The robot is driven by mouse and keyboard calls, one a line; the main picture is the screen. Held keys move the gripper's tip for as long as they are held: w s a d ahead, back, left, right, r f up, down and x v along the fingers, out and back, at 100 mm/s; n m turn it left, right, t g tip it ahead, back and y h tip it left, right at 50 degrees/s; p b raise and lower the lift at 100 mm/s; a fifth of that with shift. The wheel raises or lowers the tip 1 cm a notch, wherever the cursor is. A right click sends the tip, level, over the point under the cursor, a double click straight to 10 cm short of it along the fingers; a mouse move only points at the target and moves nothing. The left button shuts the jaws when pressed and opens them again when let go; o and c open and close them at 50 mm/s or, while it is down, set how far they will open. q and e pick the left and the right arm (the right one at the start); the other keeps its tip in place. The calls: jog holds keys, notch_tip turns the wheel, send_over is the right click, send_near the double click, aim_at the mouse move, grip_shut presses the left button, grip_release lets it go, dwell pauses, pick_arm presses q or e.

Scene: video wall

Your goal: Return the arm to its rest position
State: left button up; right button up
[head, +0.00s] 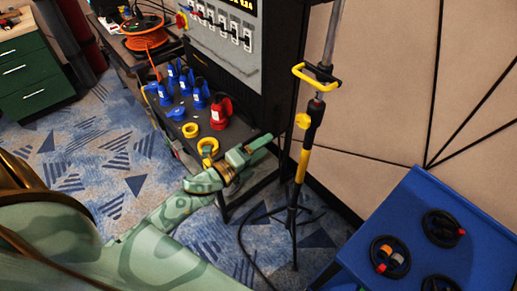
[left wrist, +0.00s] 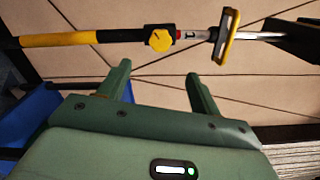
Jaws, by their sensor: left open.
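My left arm, green and patterned, comes in from the left in the head view. Its gripper (head: 256,150) is in the middle of the picture, in front of the black stand and left of the yellow and black pole. In the left wrist view the two green fingers of the gripper (left wrist: 160,88) stand apart with nothing between them. The pole (left wrist: 110,38) crosses beyond the fingertips, apart from them as far as I can tell. My right gripper does not show.
The upright pole stand (head: 306,150) with yellow clamps is close right of the gripper. A power panel (head: 222,63) and a shelf with blue and red connectors (head: 220,107) stand behind. A blue table (head: 400,215) with coiled black cables is at right. Carpet (head: 100,160) is open at left.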

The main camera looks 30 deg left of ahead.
pick_arm(q)
jog(key=shift+s+a, duration=0.1)
jog(key=shift+s, duration=0.3)
jog(key=s+a+f+n+g+y, duration=0.25)
jog(key=f+n, duration=0.35)
jog(key=f, duration=0.4)
jog(key=s+a+f+n+g+y, duration=0.25)
jog(key=a+f+n, duration=0.2)
jog(key=f, duration=0.55)
jog(key=s+f+n+g+y, duration=0.1)
jog(key=s+f+n+g, duration=0.3)
jog(key=s+f, duration=0.65)
jog(key=s+d+f+n+g, duration=0.2)
jog(key=s+f, duration=0.2)
jog(key=s, duration=0.5)
jog(key=s+d+f+n+g+b, duration=0.1)
jog(key=s+d+f+n+g, duration=0.1)
jog(key=s+f, duration=0.3)
jog(key=s+d+f+n+g, duration=0.1)
jog(key=s+f+n+g, duration=0.1)
jog(key=s, duration=1.1)
notch_tip(320, 180, down, 2)
jog(key=shift+s+d+f+n+g, duration=0.2)
jog(key=shift+d+n+g, duration=0.2)
jog(key=shift+g, duration=0.2)
